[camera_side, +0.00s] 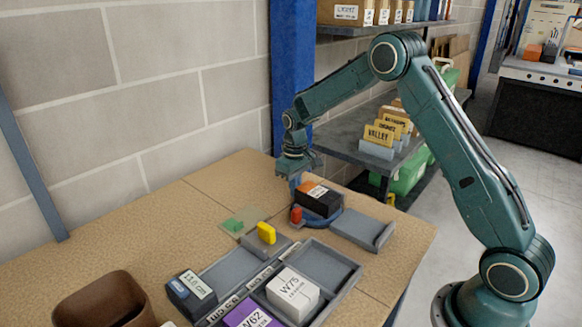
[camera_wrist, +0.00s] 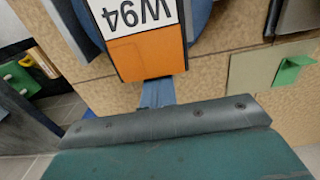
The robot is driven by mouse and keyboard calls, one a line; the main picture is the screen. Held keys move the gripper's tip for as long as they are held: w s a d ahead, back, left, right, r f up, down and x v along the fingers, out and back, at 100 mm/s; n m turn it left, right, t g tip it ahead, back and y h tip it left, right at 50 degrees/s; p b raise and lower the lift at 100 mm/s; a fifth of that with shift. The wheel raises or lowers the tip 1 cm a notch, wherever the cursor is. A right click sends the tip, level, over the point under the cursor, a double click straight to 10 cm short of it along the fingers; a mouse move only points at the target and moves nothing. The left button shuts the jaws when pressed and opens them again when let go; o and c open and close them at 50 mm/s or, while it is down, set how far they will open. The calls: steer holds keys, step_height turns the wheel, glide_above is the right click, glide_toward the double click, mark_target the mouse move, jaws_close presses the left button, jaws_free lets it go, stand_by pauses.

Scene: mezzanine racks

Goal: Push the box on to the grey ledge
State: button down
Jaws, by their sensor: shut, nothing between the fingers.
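The box (camera_side: 318,203) is black with an orange end and a white label, and it rests on a round blue stand (camera_side: 322,222). In the wrist view its orange end (camera_wrist: 148,55) and a label reading W94 face me. The grey ledge (camera_side: 356,226), a flat plate with a raised lip, lies just beyond the stand on the side away from my gripper. My gripper (camera_side: 295,182) is shut and empty, pointing down behind the orange end. Its blue fingertips (camera_wrist: 157,92) are at the box's edge; I cannot tell whether they touch.
A green block (camera_wrist: 287,73) on a pale green pad, a yellow block (camera_side: 266,232) and a red knob-like piece (camera_side: 296,214) are close by. Grey trays with labelled boxes, including W75 (camera_side: 293,290), fill the front. A shelf (camera_side: 350,137) stands behind the table edge.

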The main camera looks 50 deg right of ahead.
steer(key=shift+w, duration=0.1)
stand_by(0.3)
steer(key=shift+r, duration=0.15)
steer(key=shift+r, duration=0.35)
step_height(320, 180, up, 8)
stand_by(1.0)
